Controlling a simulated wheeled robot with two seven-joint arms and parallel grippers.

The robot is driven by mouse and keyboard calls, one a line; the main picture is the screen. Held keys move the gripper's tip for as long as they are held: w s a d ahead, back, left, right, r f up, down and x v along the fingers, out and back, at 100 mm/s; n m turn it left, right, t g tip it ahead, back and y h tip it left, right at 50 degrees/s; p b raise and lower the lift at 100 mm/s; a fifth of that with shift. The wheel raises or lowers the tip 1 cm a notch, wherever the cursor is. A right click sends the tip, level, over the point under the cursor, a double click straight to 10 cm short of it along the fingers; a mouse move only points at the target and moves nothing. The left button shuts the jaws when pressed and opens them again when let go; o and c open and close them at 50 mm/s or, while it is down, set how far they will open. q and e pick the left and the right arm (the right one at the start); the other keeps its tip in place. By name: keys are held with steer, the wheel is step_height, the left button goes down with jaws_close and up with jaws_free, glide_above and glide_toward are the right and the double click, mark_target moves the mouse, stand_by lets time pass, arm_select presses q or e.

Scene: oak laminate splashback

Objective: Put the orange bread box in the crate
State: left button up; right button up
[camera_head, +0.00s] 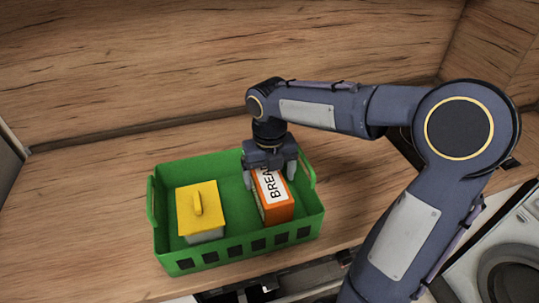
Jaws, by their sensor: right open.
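The orange bread box (279,212) with a white label stands inside the green crate (233,245), in its right part. My right gripper (268,174) is directly above the box, its fingers on either side of the box's upper far end. The gripper is open; whether a finger touches the box cannot be told. The gripper hides the far end of the box and part of the crate's back rim. My left gripper is not in view.
A container with a yellow lid and handle (201,208) stands in the left part of the crate. The wooden counter (90,215) is clear to the left. A wooden splashback (150,70) rises behind. A white appliance with a round door (510,265) is at the lower right.

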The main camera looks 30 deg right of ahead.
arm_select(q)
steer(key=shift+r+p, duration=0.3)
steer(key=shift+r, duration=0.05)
arm_select(e)
step_height(320, 180, up, 10)
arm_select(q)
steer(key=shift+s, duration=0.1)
arm_select(e)
steer(key=shift+s, duration=0.1)
